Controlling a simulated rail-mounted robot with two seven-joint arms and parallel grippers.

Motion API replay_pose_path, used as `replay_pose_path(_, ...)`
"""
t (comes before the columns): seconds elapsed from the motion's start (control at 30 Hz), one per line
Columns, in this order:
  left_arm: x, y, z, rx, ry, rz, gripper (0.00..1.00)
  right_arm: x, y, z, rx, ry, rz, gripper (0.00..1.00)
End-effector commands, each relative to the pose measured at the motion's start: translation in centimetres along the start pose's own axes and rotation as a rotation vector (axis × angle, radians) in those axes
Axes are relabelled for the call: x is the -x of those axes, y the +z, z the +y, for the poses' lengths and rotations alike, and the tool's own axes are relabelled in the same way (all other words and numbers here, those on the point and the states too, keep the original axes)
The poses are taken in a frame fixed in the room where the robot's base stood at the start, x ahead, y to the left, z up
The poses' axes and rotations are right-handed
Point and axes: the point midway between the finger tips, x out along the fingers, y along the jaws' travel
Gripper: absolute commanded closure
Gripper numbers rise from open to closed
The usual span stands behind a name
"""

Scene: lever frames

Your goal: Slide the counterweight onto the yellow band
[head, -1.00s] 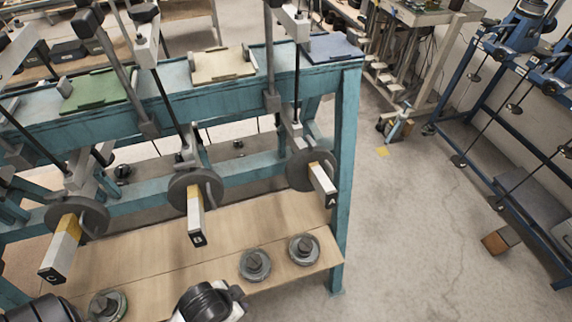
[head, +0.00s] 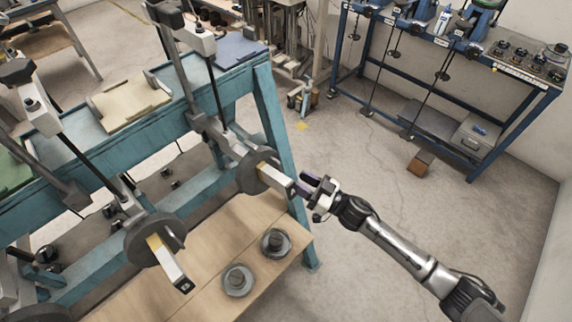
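A teal lever frame (head: 150,125) carries white lever arms with round grey counterweights. My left gripper is not in view.
Two loose grey weights (head: 275,243) (head: 238,280) rest on the wooden shelf (head: 208,240) below the levers. A blue rack (head: 430,95) stands at the back right, with a small brown box (head: 421,163) on the floor. The floor to the right is clear.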

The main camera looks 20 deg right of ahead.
Motion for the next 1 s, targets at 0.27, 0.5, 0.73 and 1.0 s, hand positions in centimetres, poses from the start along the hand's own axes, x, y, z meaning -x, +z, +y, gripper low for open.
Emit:
replay_pose_path(0.27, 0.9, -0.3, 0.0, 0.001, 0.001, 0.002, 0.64, 1.0, -4.1, 4.1, -0.060, -0.447, -0.069, 0.64)
replay_pose_path(0.5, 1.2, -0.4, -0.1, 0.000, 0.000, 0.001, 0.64, 3.6, -6.1, 6.6, -0.131, -0.639, -0.201, 0.64)
replay_pose_path(0.73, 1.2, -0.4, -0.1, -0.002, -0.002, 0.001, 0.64, 4.1, -6.6, 6.9, -0.161, -0.696, -0.252, 0.64)
replay_pose_path(1.0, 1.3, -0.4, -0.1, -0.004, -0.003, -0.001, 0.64, 0.8, -5.9, 3.9, -0.162, -0.700, -0.251, 0.64)
